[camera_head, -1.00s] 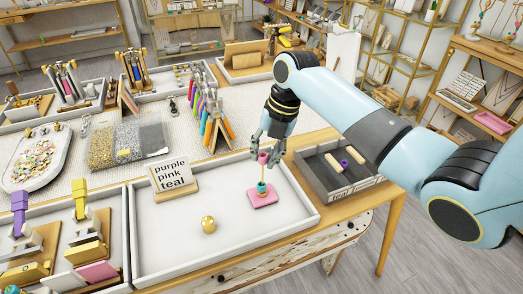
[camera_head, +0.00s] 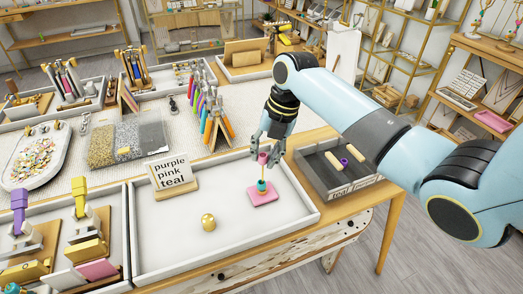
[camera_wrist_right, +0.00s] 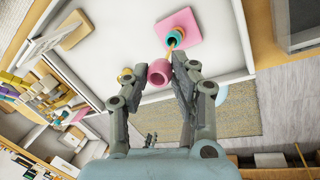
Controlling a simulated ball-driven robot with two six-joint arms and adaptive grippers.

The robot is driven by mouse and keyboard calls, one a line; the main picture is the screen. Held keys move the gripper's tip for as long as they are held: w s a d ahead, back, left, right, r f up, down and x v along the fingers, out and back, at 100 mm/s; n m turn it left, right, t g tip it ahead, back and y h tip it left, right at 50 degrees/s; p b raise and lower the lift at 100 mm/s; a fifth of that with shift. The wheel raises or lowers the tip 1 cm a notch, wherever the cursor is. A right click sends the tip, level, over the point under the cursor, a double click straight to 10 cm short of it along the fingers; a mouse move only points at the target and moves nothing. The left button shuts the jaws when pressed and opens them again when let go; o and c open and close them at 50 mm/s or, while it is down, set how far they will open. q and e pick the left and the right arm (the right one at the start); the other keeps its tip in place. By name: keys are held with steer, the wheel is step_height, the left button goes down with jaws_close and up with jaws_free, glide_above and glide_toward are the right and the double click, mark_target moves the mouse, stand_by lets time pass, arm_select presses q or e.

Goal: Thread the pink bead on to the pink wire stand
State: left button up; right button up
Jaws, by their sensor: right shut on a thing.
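The pink wire stand (camera_head: 265,199) has a flat pink base and an upright gold wire, and stands in the white tray. A teal bead (camera_head: 262,187) sits low on the wire. My right gripper (camera_head: 263,154) points down above the stand, shut on the pink bead (camera_head: 263,159). The bead is at the wire's upper end, well above the teal bead. In the right wrist view the pink bead (camera_wrist_right: 159,73) is between the fingertips and lines up with the wire (camera_wrist_right: 175,41). I cannot tell whether the wire tip is inside its hole. My left gripper is not in view.
A sign (camera_head: 173,174) reading purple, pink, teal stands at the tray's back left. A gold bead-like piece (camera_head: 208,222) lies in the white tray (camera_head: 225,264). A grey tray (camera_head: 325,184) to the right holds a purple bead (camera_head: 344,163). Colourful racked tools (camera_head: 213,118) stand behind.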

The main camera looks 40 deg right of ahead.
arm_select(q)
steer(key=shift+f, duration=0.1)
arm_select(e)
steer(key=shift+f, duration=0.6)
stand_by(1.1)
steer(key=o, duration=0.9)
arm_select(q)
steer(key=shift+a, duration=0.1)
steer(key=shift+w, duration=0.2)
arm_select(e)
steer(key=v, duration=1.2)
steer(key=shift+w, duration=0.1)
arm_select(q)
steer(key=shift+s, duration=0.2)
